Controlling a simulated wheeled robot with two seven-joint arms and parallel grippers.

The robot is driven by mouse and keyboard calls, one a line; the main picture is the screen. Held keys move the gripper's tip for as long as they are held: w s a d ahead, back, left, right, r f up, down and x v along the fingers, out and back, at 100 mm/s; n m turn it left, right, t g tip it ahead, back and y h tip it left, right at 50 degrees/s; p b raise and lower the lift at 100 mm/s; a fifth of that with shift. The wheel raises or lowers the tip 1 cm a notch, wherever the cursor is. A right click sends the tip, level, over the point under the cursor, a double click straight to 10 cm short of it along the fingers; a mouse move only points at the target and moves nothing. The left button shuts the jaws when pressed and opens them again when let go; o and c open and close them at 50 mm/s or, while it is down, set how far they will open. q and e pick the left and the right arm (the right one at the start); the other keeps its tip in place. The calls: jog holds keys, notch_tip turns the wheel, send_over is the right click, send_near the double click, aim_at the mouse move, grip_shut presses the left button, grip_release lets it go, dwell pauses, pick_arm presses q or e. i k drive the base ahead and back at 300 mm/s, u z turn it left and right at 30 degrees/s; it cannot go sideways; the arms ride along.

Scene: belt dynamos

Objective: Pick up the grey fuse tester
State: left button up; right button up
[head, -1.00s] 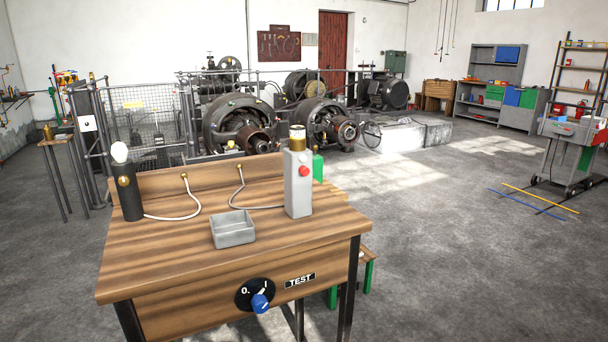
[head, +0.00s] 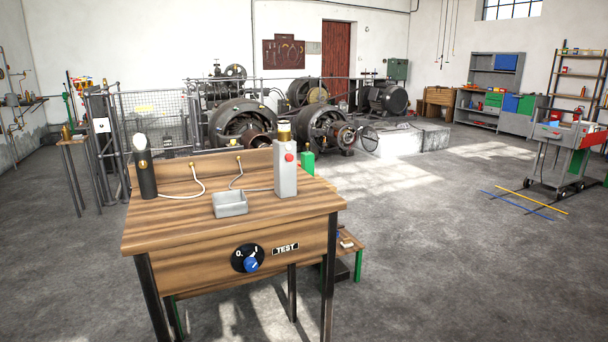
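The grey fuse tester (head: 286,172) is an upright grey box with a red button on its front and a brass cap on top. It stands at the back right of a wooden test bench (head: 170,232), with a cable running to its left side. No gripper shows in the head view, and nothing is touching the tester.
A small grey tray (head: 230,205) sits left of the tester. A black lamp holder with a white bulb (head: 145,168) stands at the bench's left. A blue knob (head: 251,265) is on the bench front. Generators (head: 243,122) stand behind.

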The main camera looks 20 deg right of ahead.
aim_at(285, 172)
jog(key=u, duration=0.45)
jog(key=k, duration=0.3)
jog(key=z, duration=1.8)
jog(key=i, duration=0.95)
jog(key=u, duration=0.5)
jog(key=i, duration=1)
jog(key=u, duration=1.05)
